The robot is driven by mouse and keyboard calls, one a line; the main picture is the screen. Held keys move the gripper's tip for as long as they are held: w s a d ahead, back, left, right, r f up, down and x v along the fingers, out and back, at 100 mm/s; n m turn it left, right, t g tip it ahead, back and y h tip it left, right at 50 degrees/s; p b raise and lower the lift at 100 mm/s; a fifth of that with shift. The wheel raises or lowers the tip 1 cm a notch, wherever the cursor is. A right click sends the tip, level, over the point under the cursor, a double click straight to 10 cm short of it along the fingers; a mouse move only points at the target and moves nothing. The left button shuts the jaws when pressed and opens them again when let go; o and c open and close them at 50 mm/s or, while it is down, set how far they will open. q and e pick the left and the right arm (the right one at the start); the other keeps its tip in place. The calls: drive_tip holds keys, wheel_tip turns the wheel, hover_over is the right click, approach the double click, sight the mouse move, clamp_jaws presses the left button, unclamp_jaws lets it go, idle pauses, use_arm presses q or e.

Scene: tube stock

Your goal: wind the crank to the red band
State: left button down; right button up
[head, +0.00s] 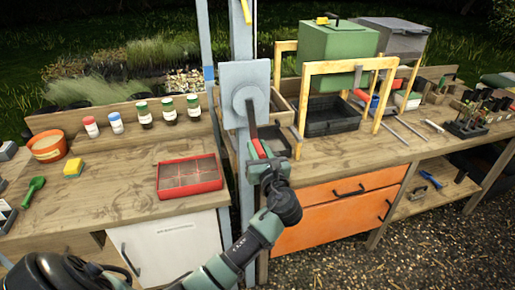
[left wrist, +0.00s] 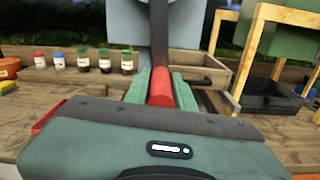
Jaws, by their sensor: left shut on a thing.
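The crank's round hub (head: 244,99) sits on a pale grey plate (head: 233,72) fixed to an upright post. Its dark arm (head: 252,122) hangs down and slightly right from the hub to a red grip (head: 260,148). My left gripper (head: 267,161) is shut on that red grip. In the left wrist view the red grip (left wrist: 160,88) is between the two green fingers, with the dark arm (left wrist: 158,45) rising above it. I cannot make out a red band on the plate or post. My right gripper is not in view.
A red divided tray (head: 189,194) lies on the bench left of the post. Several small jars (head: 168,110) stand behind it. Right of the post are a wooden frame (head: 301,95), a black crate (head: 331,127) and an orange drawer front (head: 330,203). The left bench front is mostly clear.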

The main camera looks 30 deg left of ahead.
use_arm(q)
drive_tip(key=shift+w+d+r+n, duration=0.1)
drive_tip(key=shift+d+r+n, duration=0.1)
drive_tip(key=shift+n, duration=0.2)
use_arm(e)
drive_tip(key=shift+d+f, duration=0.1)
